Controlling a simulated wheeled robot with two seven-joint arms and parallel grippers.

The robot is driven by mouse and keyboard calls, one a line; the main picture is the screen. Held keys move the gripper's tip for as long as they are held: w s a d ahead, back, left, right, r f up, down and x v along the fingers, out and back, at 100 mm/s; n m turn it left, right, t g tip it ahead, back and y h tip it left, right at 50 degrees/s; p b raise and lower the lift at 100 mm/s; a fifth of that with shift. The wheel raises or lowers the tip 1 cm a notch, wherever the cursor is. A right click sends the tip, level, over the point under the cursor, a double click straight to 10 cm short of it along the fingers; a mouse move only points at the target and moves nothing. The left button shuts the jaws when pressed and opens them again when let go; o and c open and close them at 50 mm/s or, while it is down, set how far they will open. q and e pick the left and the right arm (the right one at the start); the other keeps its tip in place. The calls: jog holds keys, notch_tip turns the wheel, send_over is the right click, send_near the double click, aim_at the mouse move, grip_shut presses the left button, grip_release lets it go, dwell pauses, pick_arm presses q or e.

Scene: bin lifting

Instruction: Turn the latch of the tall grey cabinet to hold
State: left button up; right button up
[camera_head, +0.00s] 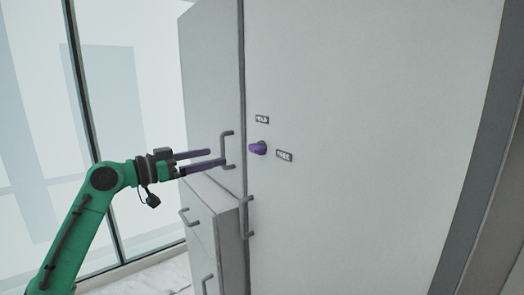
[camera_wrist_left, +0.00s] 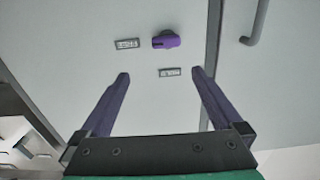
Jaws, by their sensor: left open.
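The tall grey cabinet (camera_head: 380,120) fills the right of the head view. Its purple latch knob (camera_head: 257,148) sits near the door's left edge, and also shows in the left wrist view (camera_wrist_left: 166,40). One small label (camera_head: 262,119) is above the knob and another (camera_head: 284,156) is at its right; their words are too small to read surely. The knob's narrow end seems to point toward the right-hand label. My left gripper (camera_head: 215,157) is open and empty, left of the knob and apart from it. In the left wrist view its fingers (camera_wrist_left: 160,74) reach toward the door.
A grey bar handle (camera_head: 227,150) on the neighbouring panel stands close to the left fingertips. Another handle (camera_head: 248,216) is below the knob. A low drawer cabinet (camera_head: 208,215) stands under the left gripper. Glass panes (camera_head: 125,110) are at the left.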

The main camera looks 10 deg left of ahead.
pick_arm(q)
jog(key=p, duration=0.3)
send_near(253, 149)
jog(key=w, duration=0.1)
jog(key=p+x, duration=0.1)
jog(key=x, duration=0.2)
jog(key=p+x, duration=0.1)
jog(key=x, duration=0.1)
jog(key=p+x, duration=0.1)
jog(key=x, duration=0.2)
jog(key=shift+d+r+p, duration=0.1)
jog(key=shift+d+p, duration=0.2)
jog(key=shift+d, duration=0.2)
jog(key=shift+w, duration=0.1)
jog(key=c, duration=1.2)
jog(key=shift+c, duration=0.2)
pick_arm(e)
notch_tip(253, 149, up, 7)
jog(key=shift+w+a, duration=0.3)
jog(key=shift+a, duration=0.1)
